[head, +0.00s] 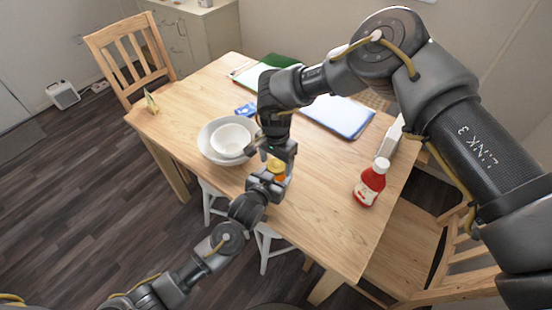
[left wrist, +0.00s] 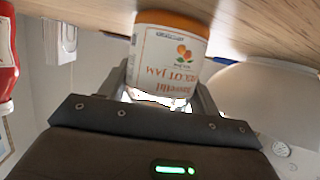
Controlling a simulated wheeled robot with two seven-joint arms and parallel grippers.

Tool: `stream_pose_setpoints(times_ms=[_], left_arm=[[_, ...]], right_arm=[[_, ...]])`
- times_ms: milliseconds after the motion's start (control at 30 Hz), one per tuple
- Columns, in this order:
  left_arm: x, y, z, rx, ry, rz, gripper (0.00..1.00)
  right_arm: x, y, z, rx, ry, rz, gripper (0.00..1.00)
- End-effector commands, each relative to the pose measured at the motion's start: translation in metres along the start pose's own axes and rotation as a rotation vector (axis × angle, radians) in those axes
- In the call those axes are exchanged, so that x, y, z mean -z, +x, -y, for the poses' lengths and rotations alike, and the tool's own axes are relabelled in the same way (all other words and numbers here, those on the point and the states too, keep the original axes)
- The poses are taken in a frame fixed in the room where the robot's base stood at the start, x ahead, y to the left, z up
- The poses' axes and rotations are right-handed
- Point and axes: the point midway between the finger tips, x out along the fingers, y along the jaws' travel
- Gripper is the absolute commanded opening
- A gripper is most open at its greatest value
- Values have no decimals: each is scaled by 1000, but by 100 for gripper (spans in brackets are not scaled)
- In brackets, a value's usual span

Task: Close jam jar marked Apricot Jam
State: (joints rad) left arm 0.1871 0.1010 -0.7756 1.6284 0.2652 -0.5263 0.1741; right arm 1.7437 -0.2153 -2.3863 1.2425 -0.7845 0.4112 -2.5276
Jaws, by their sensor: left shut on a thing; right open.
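The jam jar marked Apricot Jam (head: 280,178) stands near the middle of the table, with a yellow-gold top showing. My left gripper (head: 270,180) is shut on the jar from the near side. The left wrist view, which is upside down, shows the white-labelled jar (left wrist: 170,62) between its fingers, with an orange band by the table. My right gripper (head: 271,158) is open, pointing down just above the jar's top. The jar's top is partly hidden by my grippers, so I cannot tell whether the lid is seated or whether the right fingers touch it.
White bowls (head: 209,150) stand close to the left of the jar. A red ketchup bottle (head: 370,184) stands at the right. A blue clipboard (head: 340,115) lies behind, and a blue item (head: 245,109) is beyond the bowls. The table's front is clear.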

Motion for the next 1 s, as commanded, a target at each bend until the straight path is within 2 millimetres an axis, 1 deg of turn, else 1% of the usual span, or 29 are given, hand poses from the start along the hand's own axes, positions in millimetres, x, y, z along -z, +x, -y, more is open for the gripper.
stream_pose_setpoints(times_ms=[133,467,567,600,667,800,833,900,1000], left_arm=[[0,0,0,0,0,0,0],[0,0,0,0,0,-1,0],[0,0,0,0,0,-1,0],[0,0,0,-1,0,-1,0],[0,0,0,-1,0,-1,0],[0,0,0,-1,0,-1,0],[0,0,-1,-1,0,-1,0],[0,0,-1,-1,0,-1,0],[0,0,-1,-2,1,-1,0]], right_arm=[[0,0,0,0,0,0,71],[0,0,0,0,0,0,28],[0,0,0,1,14,1,26],[0,0,1,2,48,1,26],[0,0,1,3,140,2,26],[0,0,2,3,408,3,26],[0,0,2,3,452,3,26],[0,0,2,3,530,3,26],[0,0,2,3,571,1,26]])
